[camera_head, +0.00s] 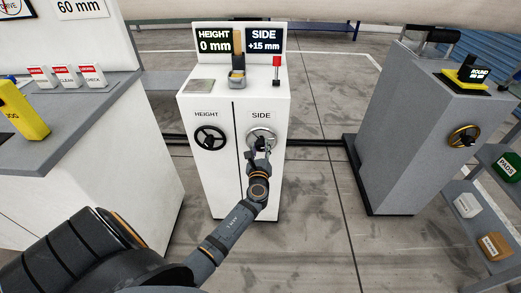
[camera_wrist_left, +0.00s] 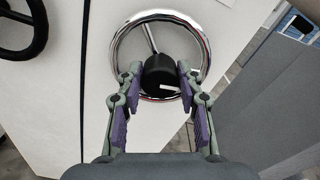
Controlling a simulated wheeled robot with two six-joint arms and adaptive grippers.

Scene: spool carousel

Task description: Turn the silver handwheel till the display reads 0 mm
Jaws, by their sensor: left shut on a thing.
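The silver handwheel (camera_head: 262,131) is on the right of the white cabinet's front, under the word SIDE. In the left wrist view its shiny rim (camera_wrist_left: 160,14) rings a black knob (camera_wrist_left: 158,76). My left gripper (camera_head: 262,146) is at the wheel; in the left wrist view its fingers (camera_wrist_left: 160,68) sit on both sides of the knob, shut on it. The SIDE display (camera_head: 264,42) on top of the cabinet reads +15 mm. My right gripper is not in view.
A black handwheel (camera_head: 210,138) under HEIGHT is close to the left; the HEIGHT display (camera_head: 215,42) reads 0 mm. A red-topped lever (camera_head: 276,68) stands on the cabinet (camera_head: 224,185). A grey machine (camera_head: 398,140) stands right, a counter (camera_head: 75,125) left. Floor lies between.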

